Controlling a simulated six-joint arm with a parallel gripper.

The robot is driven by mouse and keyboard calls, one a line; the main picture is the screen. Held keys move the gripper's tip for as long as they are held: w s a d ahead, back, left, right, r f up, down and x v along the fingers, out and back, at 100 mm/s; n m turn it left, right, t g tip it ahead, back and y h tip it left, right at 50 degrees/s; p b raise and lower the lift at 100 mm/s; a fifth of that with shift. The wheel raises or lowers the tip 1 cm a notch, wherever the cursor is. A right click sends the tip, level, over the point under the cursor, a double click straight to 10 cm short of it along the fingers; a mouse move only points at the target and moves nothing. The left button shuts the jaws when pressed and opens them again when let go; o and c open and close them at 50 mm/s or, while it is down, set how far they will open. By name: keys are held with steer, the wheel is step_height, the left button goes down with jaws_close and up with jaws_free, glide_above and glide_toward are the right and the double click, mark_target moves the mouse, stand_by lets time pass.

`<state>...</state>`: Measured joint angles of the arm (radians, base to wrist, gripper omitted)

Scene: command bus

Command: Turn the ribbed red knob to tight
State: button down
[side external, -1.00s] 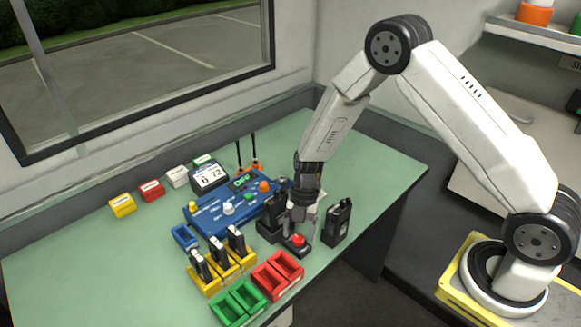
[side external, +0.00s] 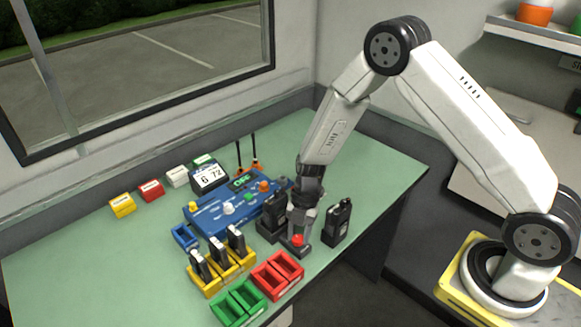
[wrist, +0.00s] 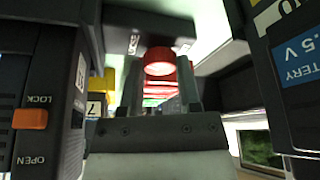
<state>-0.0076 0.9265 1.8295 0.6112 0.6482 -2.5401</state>
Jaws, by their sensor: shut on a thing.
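The red knob (side external: 298,240) sits on a small dark base (side external: 296,250) near the table's front edge, behind the red trays. In the wrist view the knob (wrist: 160,62) shows as a round red cap between my two fingers. My gripper (side external: 300,228) points down over it, and its fingers (wrist: 160,85) are shut on the knob's sides. The ribs and any tight mark cannot be made out, and the fingers hide part of the knob.
Black radios stand close on both sides, one at the left (side external: 275,215) and one at the right (side external: 338,222). Red trays (side external: 268,285), green trays and yellow holders with black packs lie in front and left. A blue panel (side external: 225,215) with coloured knobs is behind.

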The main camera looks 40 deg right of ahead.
steer(key=shift+s+m+t+y, duration=0.1)
steer(key=shift+m+t+y, duration=0.4)
steer(key=shift+m, duration=1.5)
steer(key=shift+c, duration=1.5)
jaws_free()
steer(key=shift+h, duration=0.3)
steer(key=shift+r, duration=0.15)
steer(key=v, duration=0.7)
steer(key=shift+d+r, duration=0.2)
steer(key=shift+r, duration=0.05)
steer(key=shift+s, duration=0.1)
